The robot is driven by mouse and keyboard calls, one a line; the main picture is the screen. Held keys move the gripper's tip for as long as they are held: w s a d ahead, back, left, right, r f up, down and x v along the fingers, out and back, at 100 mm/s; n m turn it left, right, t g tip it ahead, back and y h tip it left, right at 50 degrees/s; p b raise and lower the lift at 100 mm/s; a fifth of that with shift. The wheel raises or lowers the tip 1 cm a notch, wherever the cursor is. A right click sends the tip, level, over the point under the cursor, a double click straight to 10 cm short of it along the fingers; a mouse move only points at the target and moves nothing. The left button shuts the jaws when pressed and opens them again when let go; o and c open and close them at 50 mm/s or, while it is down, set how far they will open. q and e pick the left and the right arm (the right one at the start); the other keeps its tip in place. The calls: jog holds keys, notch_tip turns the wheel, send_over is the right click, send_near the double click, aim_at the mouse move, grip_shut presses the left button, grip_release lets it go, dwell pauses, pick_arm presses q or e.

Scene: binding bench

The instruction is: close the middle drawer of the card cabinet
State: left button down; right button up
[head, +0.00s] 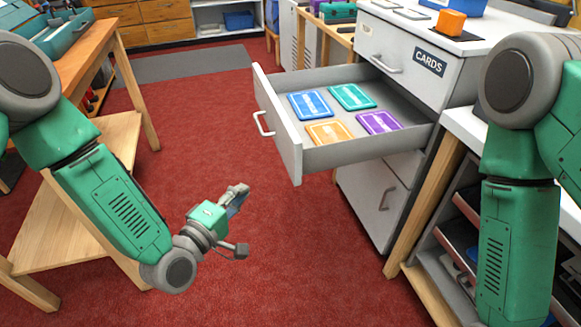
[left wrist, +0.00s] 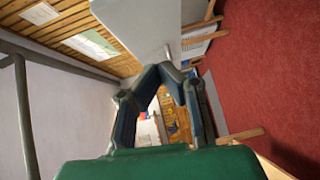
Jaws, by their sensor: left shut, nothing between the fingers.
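The white card cabinet (head: 408,40) stands at the right in the head view, with a "CARDS" label on its closed top drawer. Its middle drawer (head: 287,140) is pulled far out to the left, with a bar handle (head: 262,123) on its front. Blue, teal, orange and purple card packs lie flat inside. The bottom drawer (head: 372,198) looks shut. My left gripper (head: 240,190) is shut and empty, lower left of the drawer front and apart from it. Its fingers (left wrist: 160,70) meet at the tips in the left wrist view. My right gripper is out of view.
An orange block (head: 450,22) sits on the cabinet top. A wooden bench (head: 85,55) with a lower shelf stands at the left. A shelf unit (head: 470,135) stands right of the cabinet. Red carpet (head: 200,125) is clear in front of the drawer.

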pick_arm(q)
jog(key=w, duration=0.1)
jog(key=b, duration=0.3)
send_near(286, 149)
jog(key=w, duration=0.5)
jog(key=shift+w+d+f+n+t+b, duration=0.15)
jog(key=shift+w+d+f+n+t, duration=0.1)
jog(key=shift+d, duration=0.3)
jog(key=shift+w+d+f+n+t+b, duration=0.15)
jog(key=shift+w+d, duration=0.05)
jog(key=shift+d, duration=0.35)
jog(key=shift+w+d, duration=0.15)
jog(key=shift+d, duration=0.2)
jog(key=shift+d+r, duration=0.1)
jog(key=shift+d, duration=0.15)
